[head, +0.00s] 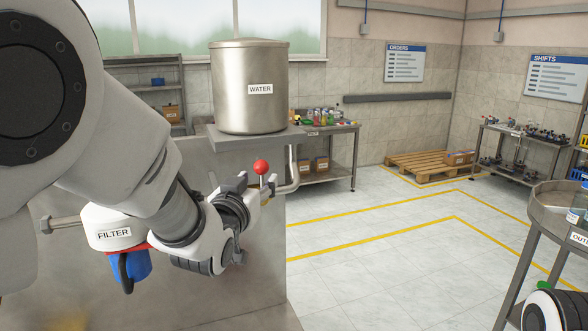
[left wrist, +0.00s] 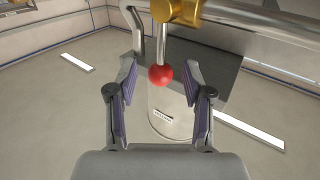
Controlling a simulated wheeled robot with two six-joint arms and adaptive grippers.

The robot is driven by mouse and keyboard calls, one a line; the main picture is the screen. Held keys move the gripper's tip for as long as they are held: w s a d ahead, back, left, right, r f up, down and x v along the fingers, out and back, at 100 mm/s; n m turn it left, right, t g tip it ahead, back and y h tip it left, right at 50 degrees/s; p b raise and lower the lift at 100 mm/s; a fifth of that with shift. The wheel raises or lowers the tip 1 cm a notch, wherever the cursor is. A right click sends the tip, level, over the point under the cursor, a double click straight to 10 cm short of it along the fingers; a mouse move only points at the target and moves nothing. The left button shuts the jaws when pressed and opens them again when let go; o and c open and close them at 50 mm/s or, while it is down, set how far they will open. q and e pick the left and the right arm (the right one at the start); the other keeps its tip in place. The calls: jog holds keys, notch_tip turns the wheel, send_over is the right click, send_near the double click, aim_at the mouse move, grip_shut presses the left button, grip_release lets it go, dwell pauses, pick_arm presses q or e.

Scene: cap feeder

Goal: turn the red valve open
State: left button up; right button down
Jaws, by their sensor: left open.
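The red valve shows as a red ball knob (head: 261,167) on a thin metal lever in the head view, in front of the panel below the tank. In the left wrist view the red knob (left wrist: 161,76) hangs from its lever below a brass valve body (left wrist: 176,10) on a metal pipe. My left gripper (left wrist: 160,82) is open, its two fingers on either side of the knob, with a gap on both sides. In the head view my left gripper (head: 255,188) is close to the knob and its arm hides the valve body. My right gripper cannot be made out.
A steel tank labelled WATER (head: 249,88) stands on a shelf above the valve. A white FILTER housing (head: 112,228) with a blue lower part hangs left of my left gripper. A round-topped cart (head: 550,212) stands at the right. The floor between is clear.

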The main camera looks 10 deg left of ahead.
aim_at(261, 176)
pick_arm(q)
jog(key=w+p, duration=0.1)
jog(key=w, duration=0.3)
jog(key=shift+a+f, duration=0.1)
jog(key=shift+s, duration=0.1)
jog(key=shift+c, duration=1.1)
grip_shut()
